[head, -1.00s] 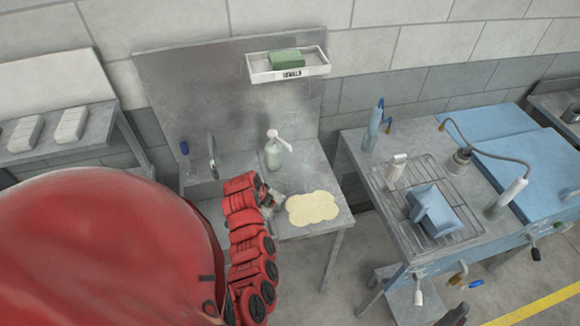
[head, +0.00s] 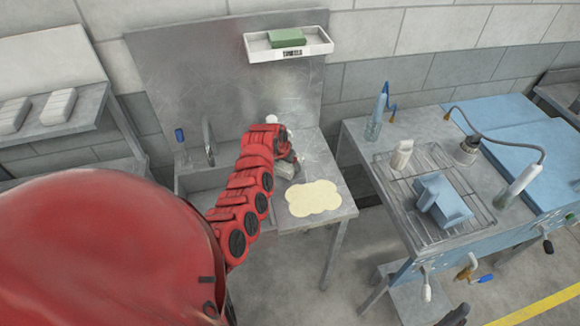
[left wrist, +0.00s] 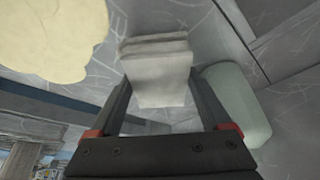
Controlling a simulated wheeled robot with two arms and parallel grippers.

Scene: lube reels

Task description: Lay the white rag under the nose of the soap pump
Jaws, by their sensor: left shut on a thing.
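My left gripper (head: 284,160) is over the steel sink counter (head: 318,160), close to the soap pump. In the left wrist view, the fingers are shut on the folded white rag (left wrist: 157,72). Whether the rag touches the counter I cannot tell. The soap pump shows only its white top (head: 271,121) in the head view; my gripper hides its body and nose. In the left wrist view, the pump's pale green bottle (left wrist: 236,105) stands just right of the fingers. My right gripper is not in view.
A flat cream cloth-like patch (head: 313,198) lies on the counter's front part. The sink basin (head: 212,182) and tap (head: 208,141) are to the left. A wall tray (head: 318,50) holds a green block (head: 287,39). A blue-topped bench (head: 495,107) stands at the right.

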